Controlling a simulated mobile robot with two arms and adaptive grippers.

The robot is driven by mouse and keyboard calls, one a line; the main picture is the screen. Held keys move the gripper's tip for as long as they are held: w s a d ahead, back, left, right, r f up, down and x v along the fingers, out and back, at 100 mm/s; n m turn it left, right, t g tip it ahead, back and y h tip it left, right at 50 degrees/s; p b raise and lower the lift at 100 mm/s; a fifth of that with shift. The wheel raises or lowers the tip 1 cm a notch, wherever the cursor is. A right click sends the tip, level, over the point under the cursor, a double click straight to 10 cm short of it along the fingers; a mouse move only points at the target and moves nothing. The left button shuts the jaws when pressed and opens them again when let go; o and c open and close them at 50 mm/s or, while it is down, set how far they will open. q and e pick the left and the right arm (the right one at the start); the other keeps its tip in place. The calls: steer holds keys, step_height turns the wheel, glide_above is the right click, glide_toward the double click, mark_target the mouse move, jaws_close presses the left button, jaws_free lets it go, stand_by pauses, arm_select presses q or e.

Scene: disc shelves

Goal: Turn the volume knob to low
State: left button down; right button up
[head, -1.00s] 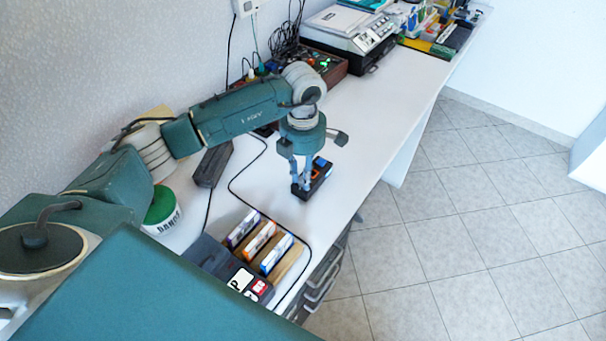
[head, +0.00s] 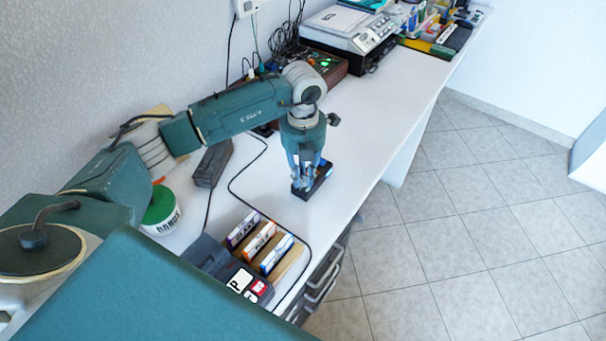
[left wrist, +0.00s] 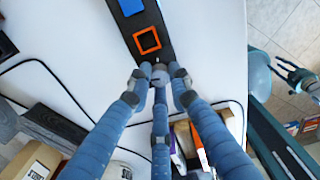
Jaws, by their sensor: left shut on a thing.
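A small black device (head: 322,180) lies on the white desk below my left gripper (head: 304,186). In the left wrist view the device (left wrist: 148,20) is a dark bar with a blue square and an orange square outline. A small knob (left wrist: 159,67) shows at its near end, between the fingertips of my left gripper (left wrist: 158,80). The fingers are shut on this knob and hide much of it. Its setting cannot be read. In the left wrist view, what looks like my right gripper (left wrist: 294,75) hangs at the right edge, away from the desk; its jaw state is unclear.
A box holder with several small cartons (head: 258,240) stands in front. A white tub with a green lid (head: 161,212) and a dark grey block (head: 212,163) are to the left. A black cable runs across the desk (head: 375,110). The desk is clear behind the device.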

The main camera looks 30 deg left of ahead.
arm_select(q)
steer(key=n, duration=0.5)
steer(key=shift+n, duration=0.3)
steer(key=n+p, duration=0.1)
steer(key=n, duration=0.1)
steer(key=shift+n, duration=0.3)
steer(key=n+p, duration=0.1)
steer(key=n, duration=0.2)
steer(key=shift+n, duration=0.3)
steer(key=n+p, duration=0.1)
steer(key=n, duration=0.4)
steer(key=shift+r+n+p, duration=0.1)
steer(key=shift+n+p, duration=0.2)
steer(key=shift+p, duration=0.05)
steer(key=n+p, duration=0.2)
steer(key=n, duration=0.3)
steer(key=shift+n, duration=0.3)
steer(key=c, duration=1.6)
jaws_free()
steer(key=shift+o, duration=0.2)
